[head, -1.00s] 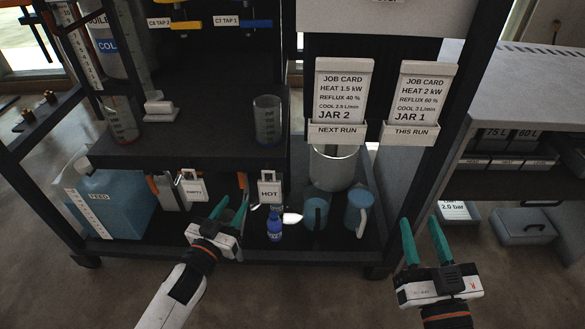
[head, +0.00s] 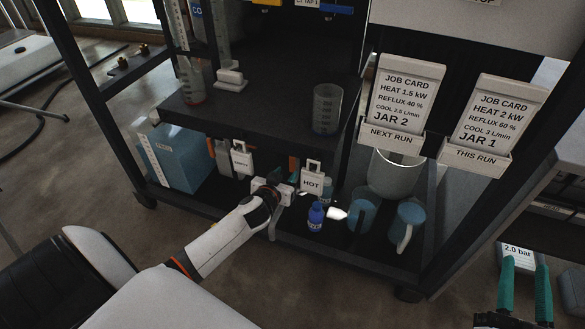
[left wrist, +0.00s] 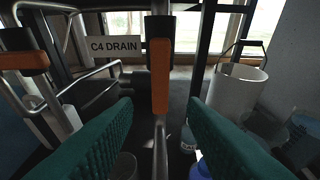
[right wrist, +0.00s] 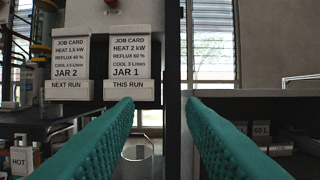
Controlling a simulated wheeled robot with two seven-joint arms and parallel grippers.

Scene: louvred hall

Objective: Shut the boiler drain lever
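An orange lever (left wrist: 160,75) hangs upright ahead of my left gripper in the left wrist view, beside a "C4 DRAIN" label (left wrist: 103,45). Part of an orange handle (head: 293,166) shows behind my left gripper in the head view. A second orange lever (left wrist: 24,60) is at the left edge of the left wrist view. My left gripper (left wrist: 160,140) is open, its teal fingers on either side below the central lever; no contact shows. In the head view its fingertips are hidden at the lower shelf. My right gripper (head: 524,278) is open and empty, away from the rack.
A HOT tag (head: 312,184), a blue bottle (head: 316,216), blue mugs (head: 408,226) and a pale bucket (head: 394,172) stand close right of my left gripper. A blue feed tank (head: 186,158) is left. Job cards (head: 406,95) hang above right. Floor in front is clear.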

